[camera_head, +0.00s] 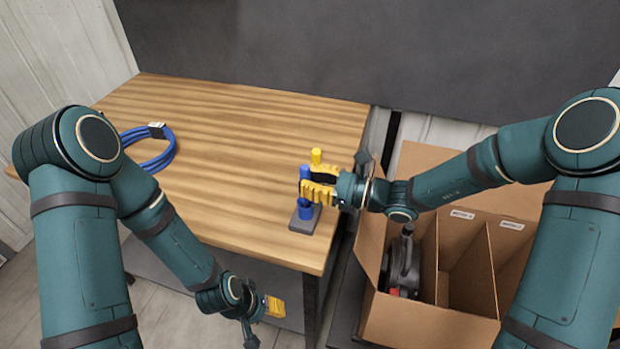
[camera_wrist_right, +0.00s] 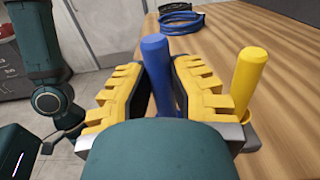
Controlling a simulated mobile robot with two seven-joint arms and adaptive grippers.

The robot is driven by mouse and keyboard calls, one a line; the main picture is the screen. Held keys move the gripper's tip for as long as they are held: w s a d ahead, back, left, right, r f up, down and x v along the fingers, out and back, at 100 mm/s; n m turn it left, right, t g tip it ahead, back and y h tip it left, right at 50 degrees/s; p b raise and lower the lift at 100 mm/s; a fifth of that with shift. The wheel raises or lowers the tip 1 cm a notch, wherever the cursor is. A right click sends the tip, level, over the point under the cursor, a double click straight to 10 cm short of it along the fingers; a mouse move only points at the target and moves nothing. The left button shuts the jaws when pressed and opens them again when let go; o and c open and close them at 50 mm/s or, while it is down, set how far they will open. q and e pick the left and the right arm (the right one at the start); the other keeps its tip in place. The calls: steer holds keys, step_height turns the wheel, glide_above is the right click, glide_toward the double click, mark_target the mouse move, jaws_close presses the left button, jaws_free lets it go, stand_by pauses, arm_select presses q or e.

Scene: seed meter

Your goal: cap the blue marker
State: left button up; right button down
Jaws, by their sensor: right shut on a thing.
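My right gripper (camera_head: 318,190) is shut on the blue marker (camera_head: 305,172), a plain blue cylinder held about upright. The right wrist view shows the blue marker (camera_wrist_right: 156,70) between the yellow fingers (camera_wrist_right: 160,100). A short blue cup-like piece (camera_head: 306,212) stands on a dark grey block (camera_head: 304,226) just below the marker in the head view. The fingers hide part of the marker, and I cannot tell whether its lower end touches the blue piece. My left gripper (camera_head: 273,307) hangs low in front of the table, away from the marker; its opening is not clear.
A yellow marker (camera_head: 316,157) stands just beyond my right gripper and beside it in the wrist view (camera_wrist_right: 250,75). A coiled blue cable (camera_head: 150,150) lies at the table's left. A divided cardboard box (camera_head: 430,318) stands right of the table. The middle of the wooden table (camera_head: 235,130) is clear.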

steer(key=shift+f+b, duration=0.8)
steer(key=shift+f, duration=0.5)
stand_by(1.5)
steer(key=c, duration=0.9)
jaws_free()
